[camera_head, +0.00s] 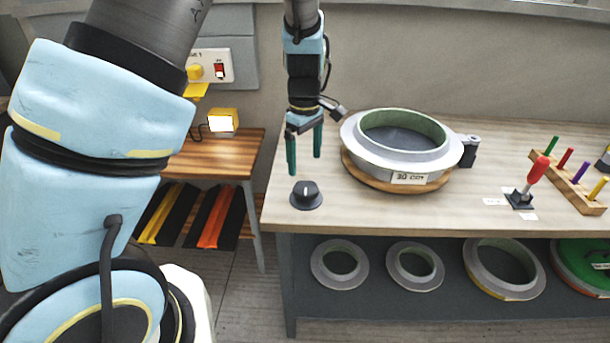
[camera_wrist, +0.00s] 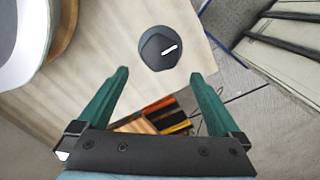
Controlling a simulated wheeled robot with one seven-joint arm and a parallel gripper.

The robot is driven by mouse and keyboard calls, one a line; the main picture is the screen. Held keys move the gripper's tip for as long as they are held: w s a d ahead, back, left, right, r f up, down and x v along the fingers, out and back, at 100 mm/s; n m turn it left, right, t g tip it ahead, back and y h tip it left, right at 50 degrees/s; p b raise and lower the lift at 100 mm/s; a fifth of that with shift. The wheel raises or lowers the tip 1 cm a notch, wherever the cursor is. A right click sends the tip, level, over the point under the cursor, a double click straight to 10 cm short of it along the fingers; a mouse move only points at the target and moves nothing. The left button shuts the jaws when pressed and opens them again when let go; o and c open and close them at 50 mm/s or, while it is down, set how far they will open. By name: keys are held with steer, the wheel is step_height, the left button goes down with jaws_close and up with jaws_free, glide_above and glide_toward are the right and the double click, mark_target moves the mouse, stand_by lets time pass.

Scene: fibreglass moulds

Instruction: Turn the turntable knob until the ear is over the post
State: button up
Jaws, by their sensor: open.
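The turntable knob (camera_head: 306,195) is a dark dial with a white mark, near the front left corner of the bench. It also shows in the wrist view (camera_wrist: 168,47), ahead of and between my fingertips. My gripper (camera_head: 305,164) is open and empty, with green fingers pointing down above the knob and apart from it. In the wrist view my fingers (camera_wrist: 160,73) are spread wide. The turntable (camera_head: 356,175) is a wooden disc bearing a grey ring mould (camera_head: 360,150) with a green inner rim and a label. A grey fitting (camera_head: 469,150) stands at the mould's right; whether it is the ear or the post I cannot tell.
A red-handled lever (camera_head: 537,172) and a rack of coloured pegs (camera_head: 570,185) stand at the right of the bench (camera_head: 440,210). More ring moulds (camera_head: 339,264) sit on the shelf below. A side table (camera_head: 215,150) with a lamp (camera_head: 222,122) is at left.

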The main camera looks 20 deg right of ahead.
steer(key=shift+r, duration=1.35)
steer(key=s+a+r+m, duration=0.1)
steer(key=a+m, duration=0.1)
steer(key=a, duration=0.8)
steer(key=s+a+r+m+t, duration=0.1)
steer(key=s+a+r+m, duration=0.1)
steer(key=a, duration=0.8)
steer(key=s+a+r+m, duration=0.1)
steer(key=a+r+m, duration=0.1)
steer(key=a, duration=0.8)
steer(key=shift+s+a+m+t, duration=0.15)
steer(key=shift+s+m+t, duration=0.15)
steer(key=shift+m, duration=0.1)
